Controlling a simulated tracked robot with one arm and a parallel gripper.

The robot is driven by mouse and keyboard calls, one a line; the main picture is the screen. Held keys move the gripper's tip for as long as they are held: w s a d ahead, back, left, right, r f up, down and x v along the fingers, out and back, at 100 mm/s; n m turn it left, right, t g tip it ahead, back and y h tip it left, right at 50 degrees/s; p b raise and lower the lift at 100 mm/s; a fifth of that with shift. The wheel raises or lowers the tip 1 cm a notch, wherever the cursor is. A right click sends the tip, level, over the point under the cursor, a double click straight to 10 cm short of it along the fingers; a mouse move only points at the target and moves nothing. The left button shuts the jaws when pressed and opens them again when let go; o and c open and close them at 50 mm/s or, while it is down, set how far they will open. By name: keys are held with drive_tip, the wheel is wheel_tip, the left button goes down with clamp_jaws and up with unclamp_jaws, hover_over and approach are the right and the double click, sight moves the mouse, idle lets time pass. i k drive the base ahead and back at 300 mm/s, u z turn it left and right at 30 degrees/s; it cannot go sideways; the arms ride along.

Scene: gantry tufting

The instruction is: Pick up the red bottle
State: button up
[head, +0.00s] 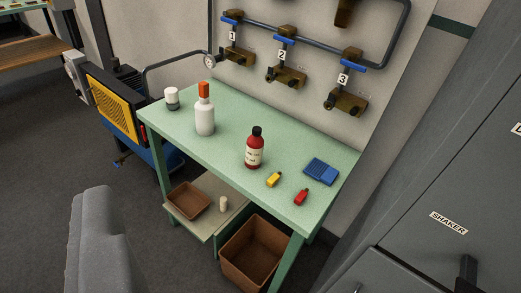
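The red bottle (254,143) has a black cap and a pale label. It stands upright near the middle of the pale green table (300,152), seen from above in the head view. A white bottle with an orange-red top (205,117) stands to its left. A small yellow item (274,180) and a small red item (301,197) lie to its right. My gripper is not in view, and nothing touches the red bottle.
A blue pad (321,172) and a white-lidded jar (172,98) are on the table. Numbered valves (286,76) hang on the wall behind. Brown bins (250,256) sit below. Grey cabinets (450,190) stand at right. A grey rounded shape (100,245) blocks the lower left.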

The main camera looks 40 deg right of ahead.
sight(255, 142)
drive_tip(key=i, duration=0.95)
drive_tip(key=u, duration=0.05)
